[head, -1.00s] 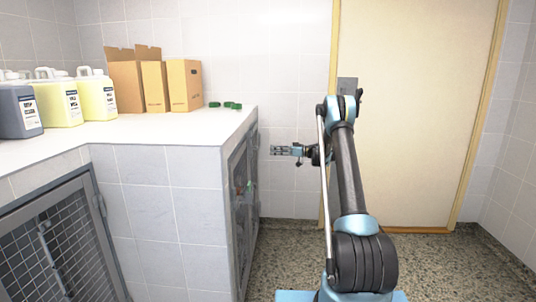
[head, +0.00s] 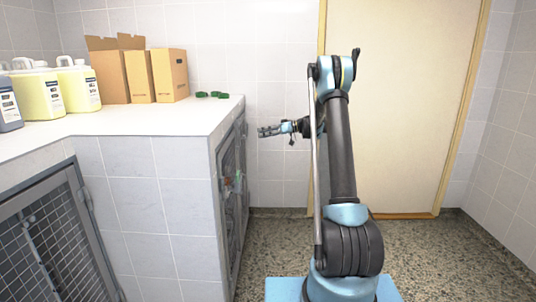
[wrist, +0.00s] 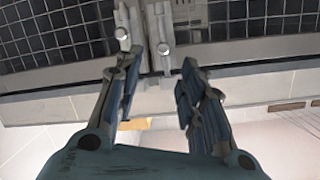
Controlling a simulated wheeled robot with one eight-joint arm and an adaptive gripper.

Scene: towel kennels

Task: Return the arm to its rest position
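My gripper (head: 264,132) is at the end of my raised, folded arm, to the right of the tiled kennel block, with its fingers pointing left towards the block. In the wrist view the two blue-grey fingers of my gripper (wrist: 160,62) are spread apart with nothing held between them. A grey metal door latch with round knobs (wrist: 163,48) shows beyond the fingertips; the contact between them cannot be judged, but a gap appears in the head view.
The kennel block's white counter (head: 150,120) is on the left, with jugs (head: 78,85), cardboard boxes (head: 110,75) and small green pieces (head: 213,95). Mesh kennel doors (head: 50,245) face front and right (head: 232,190). A cream door (head: 400,100) stands behind. Speckled floor (head: 440,255) is clear at right.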

